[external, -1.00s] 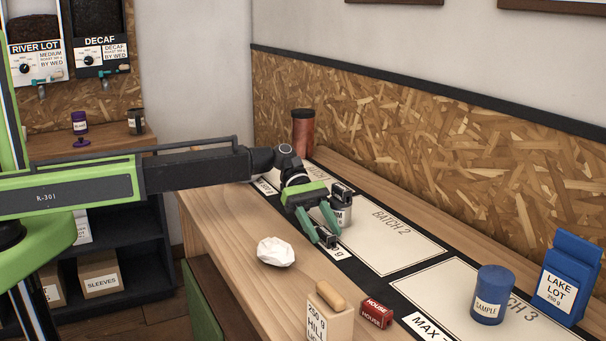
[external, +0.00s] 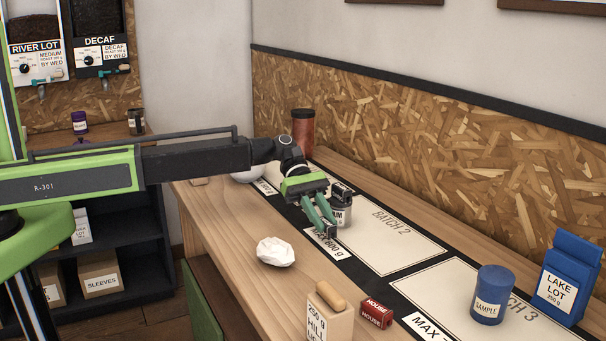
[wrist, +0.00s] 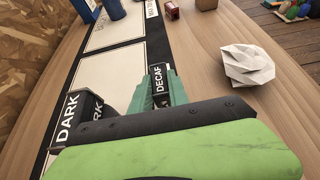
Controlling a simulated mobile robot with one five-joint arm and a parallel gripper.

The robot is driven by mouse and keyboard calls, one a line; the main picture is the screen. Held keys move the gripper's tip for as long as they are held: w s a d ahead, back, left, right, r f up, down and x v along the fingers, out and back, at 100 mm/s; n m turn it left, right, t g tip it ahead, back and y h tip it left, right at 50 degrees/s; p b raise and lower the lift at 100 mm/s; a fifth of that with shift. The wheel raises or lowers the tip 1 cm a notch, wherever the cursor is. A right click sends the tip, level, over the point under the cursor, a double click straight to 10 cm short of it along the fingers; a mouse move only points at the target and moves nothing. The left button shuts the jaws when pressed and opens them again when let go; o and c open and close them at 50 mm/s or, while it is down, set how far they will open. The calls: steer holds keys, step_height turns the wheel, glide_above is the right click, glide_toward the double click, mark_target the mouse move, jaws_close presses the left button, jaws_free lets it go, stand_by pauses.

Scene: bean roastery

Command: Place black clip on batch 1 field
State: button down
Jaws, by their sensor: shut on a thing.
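My gripper (external: 321,226) is shut on a small black clip (external: 328,234) that reads DECAF in the wrist view (wrist: 159,78). It holds the clip near the front edge of the batch 2 field (external: 390,235), over or by the dark border; its height is hard to tell. The batch 1 field (external: 320,176) lies farther back to the left, largely hidden by my arm and gripper. In the wrist view, my gripper (wrist: 158,92) has its green fingers on either side of the clip.
A labelled tin with a black top (external: 342,208) stands right beside my gripper; black DARK labels (wrist: 72,118) show there in the wrist view. A copper canister (external: 303,133) stands at the back.

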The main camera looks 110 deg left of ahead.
step_height(320, 180, up, 3)
steer(key=shift+f+p, duration=0.1)
steer(key=shift+p, duration=0.65)
steer(key=s+d+r+p, duration=0.1)
steer(key=d+r+p, duration=0.4)
steer(key=d, duration=0.6)
steer(key=shift+s+d+r+p, duration=0.3)
steer(key=shift+s+r+p, duration=0.05)
steer(key=shift+s, duration=0.05)
